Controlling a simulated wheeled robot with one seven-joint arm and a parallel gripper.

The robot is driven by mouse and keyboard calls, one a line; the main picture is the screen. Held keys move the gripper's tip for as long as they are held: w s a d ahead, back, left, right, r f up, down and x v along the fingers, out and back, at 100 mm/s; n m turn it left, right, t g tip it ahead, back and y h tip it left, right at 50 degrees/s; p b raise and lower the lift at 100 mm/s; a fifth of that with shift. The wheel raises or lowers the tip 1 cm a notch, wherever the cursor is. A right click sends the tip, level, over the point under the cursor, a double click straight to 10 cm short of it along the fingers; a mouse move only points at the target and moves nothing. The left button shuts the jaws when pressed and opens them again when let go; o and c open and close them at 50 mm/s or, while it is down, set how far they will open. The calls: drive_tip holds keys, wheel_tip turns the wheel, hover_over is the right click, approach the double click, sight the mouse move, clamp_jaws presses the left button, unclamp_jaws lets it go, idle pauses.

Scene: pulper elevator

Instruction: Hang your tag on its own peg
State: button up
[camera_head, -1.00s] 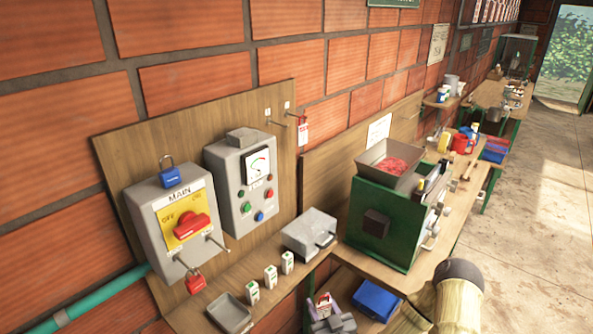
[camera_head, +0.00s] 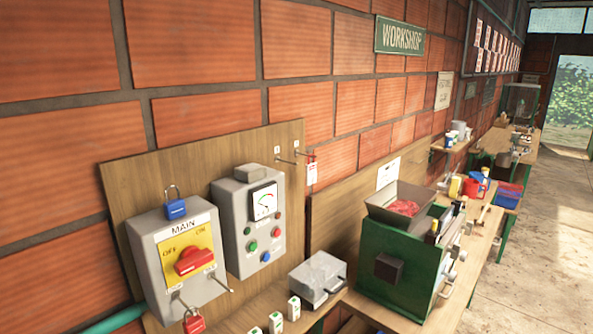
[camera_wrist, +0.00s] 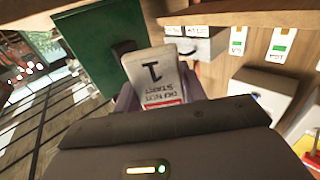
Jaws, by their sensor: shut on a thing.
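In the wrist view, my gripper (camera_wrist: 157,90) is shut on a white tag (camera_wrist: 152,72) with a red band, a large "1" and the words "DO NOT START", upside down in this view. My gripper is out of the head view. Two pegs stick out at the upper right of the wooden board (camera_head: 140,180), each under a small white label. The left peg (camera_head: 285,160) is bare. The right peg (camera_head: 303,153) bears a red and white tag (camera_head: 311,172). The label writing is too small to read.
A grey MAIN switch box (camera_head: 150,245) with a blue padlock (camera_head: 175,208) and red padlock (camera_head: 194,323) is on the board. A meter box (camera_head: 232,235) is right of it. A grey case (camera_head: 318,278) and a green machine (camera_head: 400,275) stand on the bench.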

drive_tip(key=s+f, duration=0.4)
drive_tip(key=f, duration=0.1)
drive_tip(key=shift+s+f, duration=0.25)
drive_tip(key=shift+s, duration=0.05)
drive_tip(key=shift+w, duration=0.1)
